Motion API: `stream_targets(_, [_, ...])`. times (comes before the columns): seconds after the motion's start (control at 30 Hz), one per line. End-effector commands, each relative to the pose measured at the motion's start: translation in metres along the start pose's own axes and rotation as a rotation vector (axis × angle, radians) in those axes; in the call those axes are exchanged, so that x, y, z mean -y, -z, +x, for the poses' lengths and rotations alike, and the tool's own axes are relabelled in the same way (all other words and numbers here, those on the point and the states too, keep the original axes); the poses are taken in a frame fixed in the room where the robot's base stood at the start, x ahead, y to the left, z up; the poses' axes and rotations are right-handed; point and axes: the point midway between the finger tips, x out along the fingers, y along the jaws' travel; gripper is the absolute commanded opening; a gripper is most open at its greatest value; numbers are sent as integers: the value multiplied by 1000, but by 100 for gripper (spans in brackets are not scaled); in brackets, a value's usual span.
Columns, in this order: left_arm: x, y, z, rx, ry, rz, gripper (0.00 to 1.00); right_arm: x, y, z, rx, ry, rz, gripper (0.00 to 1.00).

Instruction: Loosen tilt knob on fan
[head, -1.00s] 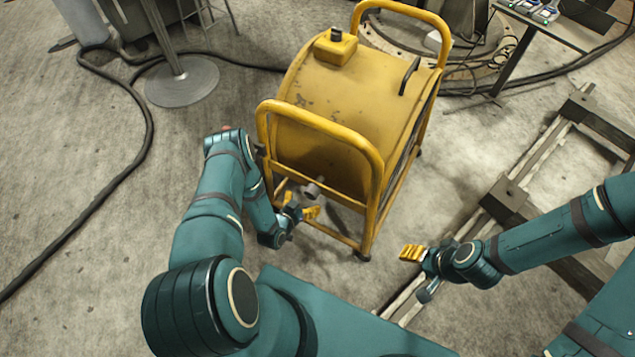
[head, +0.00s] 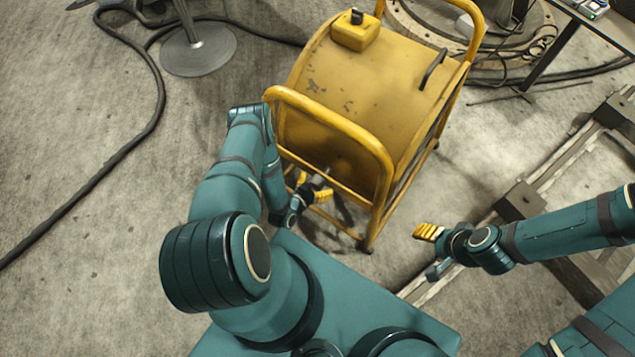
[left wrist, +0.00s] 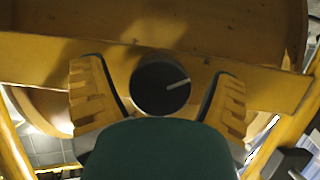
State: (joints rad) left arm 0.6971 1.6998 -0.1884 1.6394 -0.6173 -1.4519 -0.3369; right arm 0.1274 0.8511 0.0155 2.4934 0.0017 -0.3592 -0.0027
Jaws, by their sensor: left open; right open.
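The yellow drum fan (head: 350,85) stands in a yellow tube frame at the top middle of the head view. The tilt knob (left wrist: 161,84) shows in the left wrist view as a round black knob with a pale line, in front of a yellow crossbar. My left gripper (head: 310,186) is open at the low near side of the fan. In the left wrist view its two yellow fingers (left wrist: 158,98) stand on either side of the knob, with gaps visible. My right gripper (head: 427,232) is open and empty, right of the fan and apart from it.
A yellow box (head: 356,32) with a dark knob sits on top of the drum. A black cable (head: 150,120) runs over the floor at left, near a round stand base (head: 198,50). Rails with blocks (head: 522,201) lie at right. Floor between fan and rails is clear.

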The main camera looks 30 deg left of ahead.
Motion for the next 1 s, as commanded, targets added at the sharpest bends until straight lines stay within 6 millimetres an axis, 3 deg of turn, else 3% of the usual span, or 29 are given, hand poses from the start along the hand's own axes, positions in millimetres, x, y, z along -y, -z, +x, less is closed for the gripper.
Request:
stream_targets(0.03, [0,0,0,0,0,0,79,0,0,0,0,0,0,60])
stream_targets(0.2, [0,0,0,0,0,0,19,0,0,0,0,0,0,60])
stream_targets(0.83, [0,1,1,-2,48,114,18,2,-1,-5,3,0,0,60])
stream_targets(0.87, [1,1,1,-2,48,114,59,2,-1,-5,3,0,0,60])
stream_targets(0.9, [1,1,1,-2,48,114,73,2,-1,-5,3,0,0,60])
stream_targets(0.93, [1,1,1,-2,48,114,84,2,-1,-5,3,0,0,60])
stream_targets(1.0, [0,1,1,-2,47,114,87,2,0,-5,3,0,0,60])
